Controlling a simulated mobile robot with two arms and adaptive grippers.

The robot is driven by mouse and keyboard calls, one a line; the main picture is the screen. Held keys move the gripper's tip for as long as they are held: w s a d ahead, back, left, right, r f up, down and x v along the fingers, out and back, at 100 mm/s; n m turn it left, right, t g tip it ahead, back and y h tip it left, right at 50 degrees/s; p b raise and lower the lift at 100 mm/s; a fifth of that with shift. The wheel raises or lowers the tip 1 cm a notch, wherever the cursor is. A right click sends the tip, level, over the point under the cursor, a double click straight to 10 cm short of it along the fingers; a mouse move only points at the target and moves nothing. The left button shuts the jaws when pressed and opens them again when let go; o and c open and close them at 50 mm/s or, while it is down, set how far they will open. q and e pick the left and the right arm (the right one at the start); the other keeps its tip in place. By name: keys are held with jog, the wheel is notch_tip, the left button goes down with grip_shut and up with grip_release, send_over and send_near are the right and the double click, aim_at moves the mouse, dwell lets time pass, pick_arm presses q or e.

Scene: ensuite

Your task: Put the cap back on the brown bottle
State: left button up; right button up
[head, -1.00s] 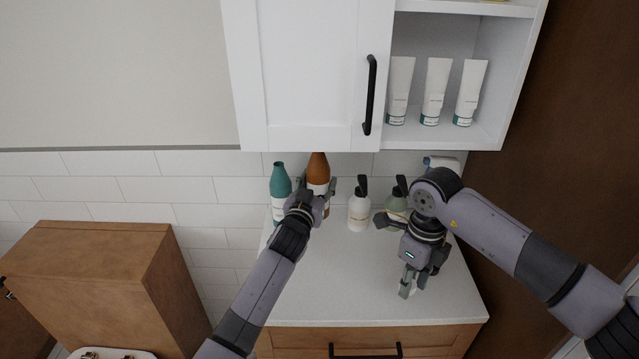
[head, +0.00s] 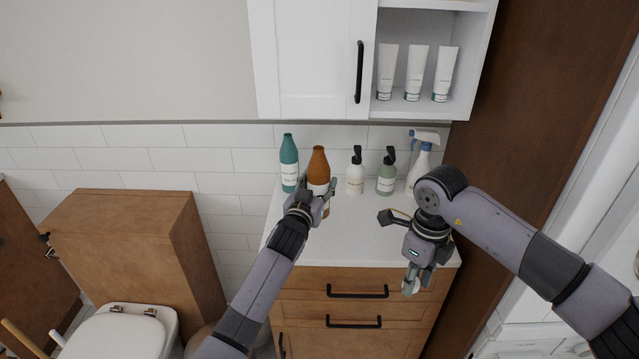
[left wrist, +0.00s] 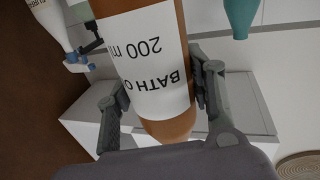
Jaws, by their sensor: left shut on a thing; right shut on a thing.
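The brown bottle (head: 318,167) with a white label is upright in my left gripper (head: 318,196), in front of the counter's back row. In the left wrist view the bottle (left wrist: 160,122) fills the space between the fingers of my left gripper (left wrist: 160,100), picture upside down. I cannot tell whether its base touches the counter. My right gripper (head: 416,278) points down, shut on a small whitish piece (head: 410,287) that looks like the cap, mostly hidden by the fingers. It is to the right of the bottle, in front of the counter's front edge in the picture.
A teal bottle (head: 289,165), a white pump bottle (head: 355,175), a green pump bottle (head: 386,177) and a spray bottle (head: 418,170) stand along the back of the white counter (head: 360,232). White tubes (head: 415,72) stand in the cabinet above. The counter's front middle is clear.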

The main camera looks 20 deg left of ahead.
pick_arm(q)
jog(key=shift+r, duration=0.2)
jog(key=o, duration=1.1)
jog(key=shift+c, duration=0.2)
grip_shut()
